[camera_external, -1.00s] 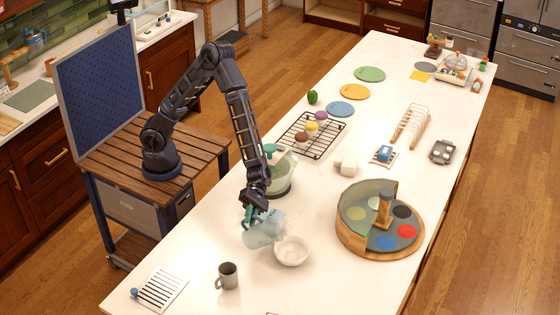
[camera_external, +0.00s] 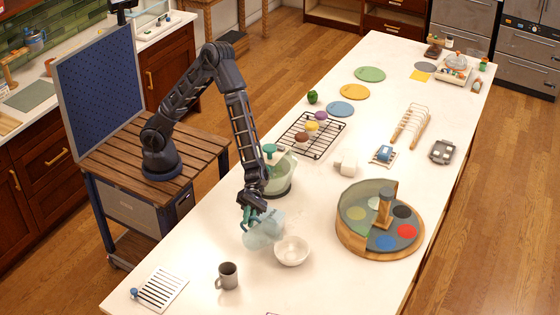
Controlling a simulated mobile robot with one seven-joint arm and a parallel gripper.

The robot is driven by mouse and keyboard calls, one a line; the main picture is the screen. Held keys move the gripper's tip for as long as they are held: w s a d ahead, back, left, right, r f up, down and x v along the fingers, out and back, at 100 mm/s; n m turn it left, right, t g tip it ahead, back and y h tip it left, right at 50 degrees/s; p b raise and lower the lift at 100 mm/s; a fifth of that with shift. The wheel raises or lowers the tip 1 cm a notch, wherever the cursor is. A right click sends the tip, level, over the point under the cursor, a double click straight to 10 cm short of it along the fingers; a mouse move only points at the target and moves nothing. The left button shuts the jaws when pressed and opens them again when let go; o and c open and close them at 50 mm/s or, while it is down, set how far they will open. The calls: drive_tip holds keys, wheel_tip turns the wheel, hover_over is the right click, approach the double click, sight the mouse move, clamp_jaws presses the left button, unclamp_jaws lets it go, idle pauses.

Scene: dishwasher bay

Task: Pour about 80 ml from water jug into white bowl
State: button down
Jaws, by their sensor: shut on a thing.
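The water jug (camera_external: 262,232) is pale blue and see-through, and it is tilted with its mouth toward the bowl. My gripper (camera_external: 247,214) is shut on the jug at its upper left side. The white bowl (camera_external: 291,252) stands upright on the white counter, just right of and below the jug in the picture. The jug's lower edge is close to the bowl's left rim; I cannot tell whether they touch. No stream of water can be made out, and the water levels in the jug and bowl are too small to tell.
A grey mug (camera_external: 227,276) stands left of the bowl. A round wooden tray with coloured discs (camera_external: 347,236) stands to the right. A pale green mixer-like thing (camera_external: 279,178) is close behind my gripper. The counter (camera_external: 330,290) in front of the bowl is clear.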

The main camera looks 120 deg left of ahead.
drive_tip(key=shift+s+d+f+m, duration=0.2)
drive_tip(key=shift+s+f+m, duration=0.4)
drive_tip(key=shift+f, duration=0.2)
drive_tip(key=s+d+f+m+t+h, duration=0.1)
drive_tip(key=s+f+m, duration=0.2)
drive_tip(key=s+m, duration=0.3)
drive_tip(key=shift+s+d+f+m, duration=0.4)
drive_tip(key=shift+m, duration=0.1)
